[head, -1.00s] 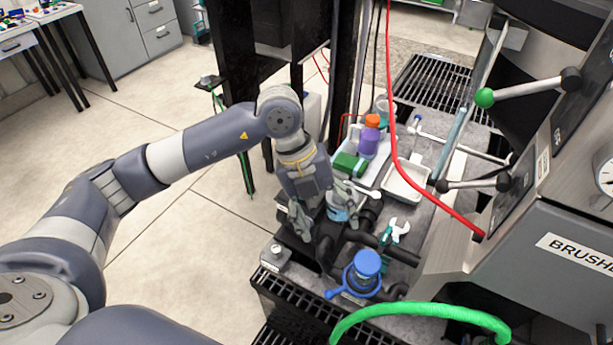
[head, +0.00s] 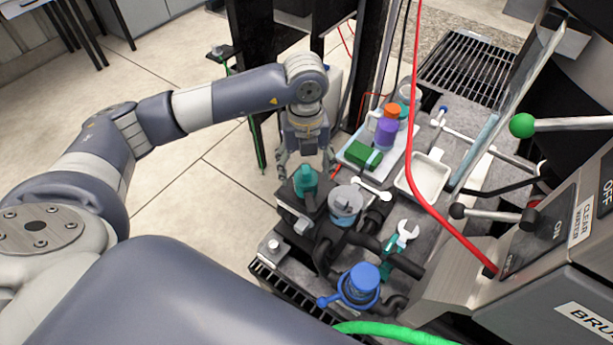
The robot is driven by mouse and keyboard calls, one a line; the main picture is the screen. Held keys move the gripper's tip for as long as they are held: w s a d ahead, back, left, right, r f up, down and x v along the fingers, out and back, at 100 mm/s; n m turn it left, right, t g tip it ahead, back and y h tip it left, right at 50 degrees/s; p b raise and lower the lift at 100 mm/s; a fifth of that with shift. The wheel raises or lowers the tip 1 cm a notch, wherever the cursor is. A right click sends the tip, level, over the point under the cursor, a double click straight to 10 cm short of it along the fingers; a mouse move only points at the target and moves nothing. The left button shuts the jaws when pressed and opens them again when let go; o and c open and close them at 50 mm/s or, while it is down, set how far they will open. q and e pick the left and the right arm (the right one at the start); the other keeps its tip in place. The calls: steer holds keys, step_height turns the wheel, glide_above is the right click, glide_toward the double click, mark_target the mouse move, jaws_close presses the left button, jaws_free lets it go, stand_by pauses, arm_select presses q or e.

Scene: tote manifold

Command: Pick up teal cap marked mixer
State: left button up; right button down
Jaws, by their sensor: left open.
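A teal cap (head: 305,182) stands upright on the black manifold (head: 318,212) near the middle of the head view. No marking on it is legible. My left gripper (head: 305,163) is open and empty, pointing down just behind and above the cap, with its fingers spread to either side of it in the picture. Whether the fingers touch the cap cannot be told. My right gripper is not in view.
A grey-blue translucent cap (head: 345,203) and a blue cap (head: 360,284) sit on the manifold nearby. A red hose (head: 413,130) hangs at right.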

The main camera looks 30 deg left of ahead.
mark_target(306, 181)
arm_select(q)
steer(key=shift+f, duration=0.3)
steer(key=f, duration=0.1)
steer(key=f+p, duration=0.1)
steer(key=f, duration=0.1)
steer(key=f+p, duration=0.1)
steer(key=shift+w+f, duration=0.2)
steer(key=shift+w, duration=0.05)
steer(key=shift+a+f, duration=0.1)
steer(key=shift+f, duration=0.15)
steer(key=shift+c, duration=0.8)
steer(key=c, duration=0.9)
steer(key=shift+c, duration=0.7)
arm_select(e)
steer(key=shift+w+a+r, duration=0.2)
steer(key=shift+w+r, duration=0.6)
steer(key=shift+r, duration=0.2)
